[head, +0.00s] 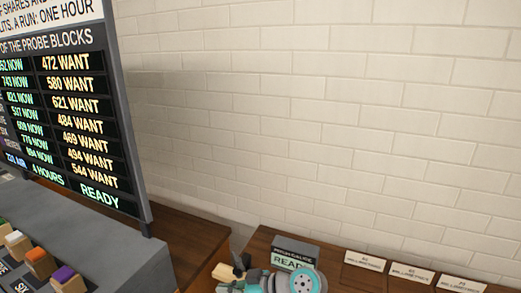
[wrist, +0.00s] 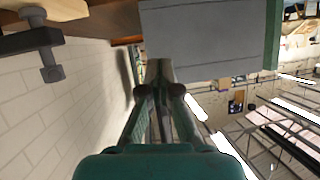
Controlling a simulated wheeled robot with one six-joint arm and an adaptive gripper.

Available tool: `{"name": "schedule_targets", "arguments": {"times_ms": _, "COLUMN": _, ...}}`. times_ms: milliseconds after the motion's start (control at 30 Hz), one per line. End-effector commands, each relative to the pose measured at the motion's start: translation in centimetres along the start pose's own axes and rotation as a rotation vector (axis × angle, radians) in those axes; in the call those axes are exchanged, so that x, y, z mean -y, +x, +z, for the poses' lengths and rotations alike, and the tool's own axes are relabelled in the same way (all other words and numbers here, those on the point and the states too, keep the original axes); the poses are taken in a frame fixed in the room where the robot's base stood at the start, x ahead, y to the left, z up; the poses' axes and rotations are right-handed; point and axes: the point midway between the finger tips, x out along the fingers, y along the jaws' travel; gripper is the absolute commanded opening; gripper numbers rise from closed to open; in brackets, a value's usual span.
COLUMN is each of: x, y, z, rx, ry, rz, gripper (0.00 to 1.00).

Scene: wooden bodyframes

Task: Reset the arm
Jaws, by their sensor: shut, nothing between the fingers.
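My gripper (wrist: 158,68) shows in the middle of the wrist view, with its two fingers together and nothing held between them. Its green body fills the bottom middle of that view. In the head view, part of my arm with pale blue rings (head: 301,283) shows at the bottom edge, above the wooden top. The rest of the arm is cut off below the frame.
A gauge with a READY display (head: 295,255) stands behind my arm, close to it. White label cards (head: 365,261) line the wooden top to its right. A brick wall (head: 330,120) closes the back.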

Motion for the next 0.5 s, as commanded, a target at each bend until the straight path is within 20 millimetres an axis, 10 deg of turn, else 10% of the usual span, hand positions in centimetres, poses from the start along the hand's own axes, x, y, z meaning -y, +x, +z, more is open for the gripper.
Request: {"name": "schedule_targets", "arguments": {"times_ms": 500, "x": 3.9, "y": -3.6, "z": 18.2, "rx": 0.006, "ry": 0.317, "rz": 0.415, "gripper": 0.0}}
